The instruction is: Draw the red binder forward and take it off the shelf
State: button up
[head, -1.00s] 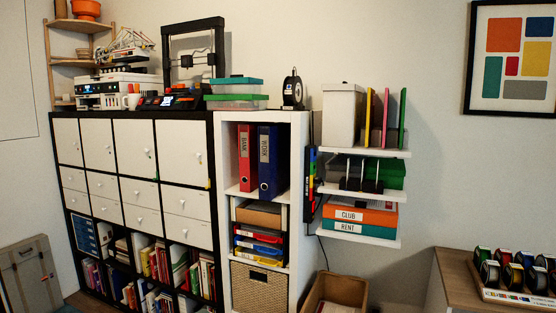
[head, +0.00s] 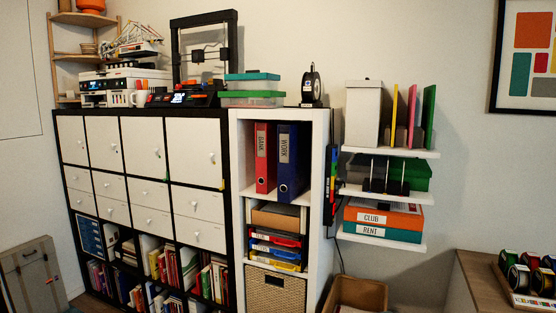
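The red binder (head: 264,158) stands upright in the top compartment of the narrow white shelf unit (head: 321,215). Its spine faces out, with a white label reading BANK and a finger hole near the bottom. A blue binder (head: 289,162) labelled WORK stands upright close on its right. There is a narrow space between the red binder and the compartment's left wall. My gripper is not in view.
Wall shelves (head: 385,244) with boxes and folders jut out right of the unit. A cardboard box (head: 358,294) sits low below them. A dark-framed cabinet (head: 143,148) with white doors adjoins on the left. A wooden side table (head: 468,281) stands at right.

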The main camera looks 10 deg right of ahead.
aim_at(266, 131)
jog(key=u, duration=0.55)
jog(key=i, duration=2.05)
jog(key=z, duration=0.35)
